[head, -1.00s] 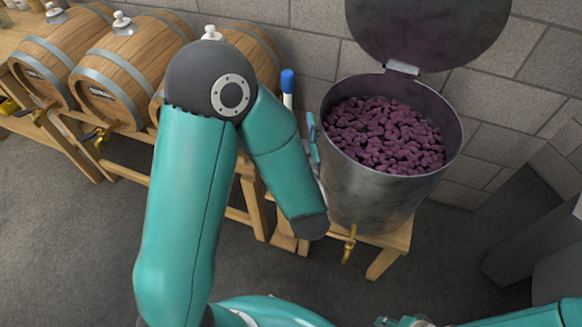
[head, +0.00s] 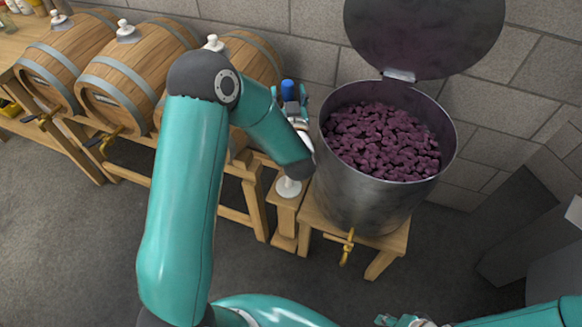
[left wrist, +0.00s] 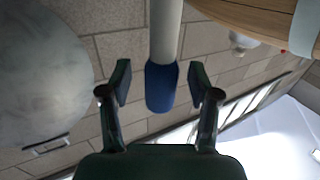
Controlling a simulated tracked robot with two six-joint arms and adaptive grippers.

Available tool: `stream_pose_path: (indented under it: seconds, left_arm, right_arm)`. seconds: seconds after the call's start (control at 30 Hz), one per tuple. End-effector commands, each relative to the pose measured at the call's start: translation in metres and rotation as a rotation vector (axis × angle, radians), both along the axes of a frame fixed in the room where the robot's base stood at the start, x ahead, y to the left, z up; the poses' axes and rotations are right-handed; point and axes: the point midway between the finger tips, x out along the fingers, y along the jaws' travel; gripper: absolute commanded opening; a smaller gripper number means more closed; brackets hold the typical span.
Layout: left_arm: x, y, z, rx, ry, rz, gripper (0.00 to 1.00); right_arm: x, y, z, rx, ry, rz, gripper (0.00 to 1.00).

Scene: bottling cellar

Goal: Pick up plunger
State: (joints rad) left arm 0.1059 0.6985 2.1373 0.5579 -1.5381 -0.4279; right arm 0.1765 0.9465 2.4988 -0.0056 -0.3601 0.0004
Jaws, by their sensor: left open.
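The plunger has a blue handle (head: 288,90) and a white disc foot (head: 289,187). It stands upright on a narrow wooden stand between the barrels and the steel vat. My left arm and gripper hide much of its rod in the head view. My left gripper (head: 290,97) is at the handle. In the left wrist view, the open fingers (left wrist: 160,80) stand on either side of the blue handle (left wrist: 161,88), with gaps visible on both sides. The pale rod (left wrist: 165,30) runs from it to the top edge. My right gripper (head: 405,321) shows only partly at the bottom edge.
A steel vat (head: 350,195) of dark grapes, its lid (head: 425,35) raised, stands close right on a wooden stool (head: 385,240). Wooden barrels (head: 125,80) lie on a rack to the left. A stone wall is behind; floor in front is clear.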

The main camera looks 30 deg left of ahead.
Motion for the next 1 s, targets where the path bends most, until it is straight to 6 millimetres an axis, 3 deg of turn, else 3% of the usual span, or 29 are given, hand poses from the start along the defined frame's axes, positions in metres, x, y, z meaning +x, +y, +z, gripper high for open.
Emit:
stream_pose_path:
  seconds: [0.3, 0.67, 1.0]
  left_arm:
    - [0.0049, 0.0034, -0.0005, -0.001, 0.001, -0.002, 0.6]
    - [0.0048, 0.0028, -0.0004, -0.001, 0.001, -0.002, 0.0]
    - [0.0053, 0.0026, 0.0025, 0.002, -0.004, -0.003, 0.0]
  right_arm:
    - [-0.0001, 0.0, 0.0012, 0.0, 0.0, 0.0, 0.37]
    - [-0.0001, 0.0, 0.0013, 0.0, 0.0, 0.0, 0.37]
    - [-0.0001, 0.0, 0.0014, 0.0, 0.0, 0.0, 0.37]
